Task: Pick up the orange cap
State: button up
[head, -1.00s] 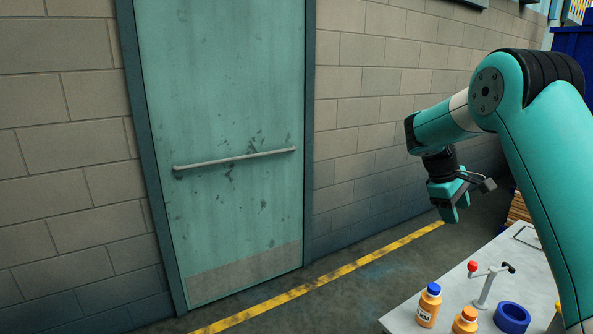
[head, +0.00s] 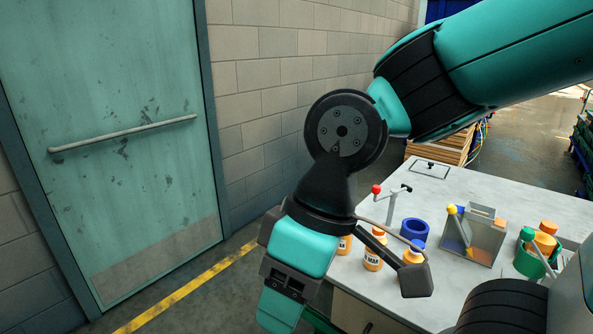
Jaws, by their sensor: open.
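An orange bottle (head: 373,258) with an orange cap (head: 378,232) and a white label stands upright near the left edge of the grey table (head: 490,190). A second orange bottle (head: 345,244) beside it is partly hidden behind my wrist, and its cap is out of sight. My gripper (head: 279,310) hangs in the lower middle of the picture, left of both bottles. Its jaws are open, with nothing visible between them, and it appears apart from the bottles. Another orange, cap-like top (head: 548,227) shows at the table's right side.
A blue ring (head: 415,230) and a stand with a red knob (head: 376,189) are behind the bottles. A green holder (head: 528,265) is farther right. The table's back middle is clear.

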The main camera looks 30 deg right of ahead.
aim_at(550, 227)
jog(key=k, duration=1)
jog(key=u, duration=1)
jog(key=i, duration=0.9)
jog(key=z, duration=3.15)
jog(key=i, duration=0.5)
jog(key=u, duration=0.05)
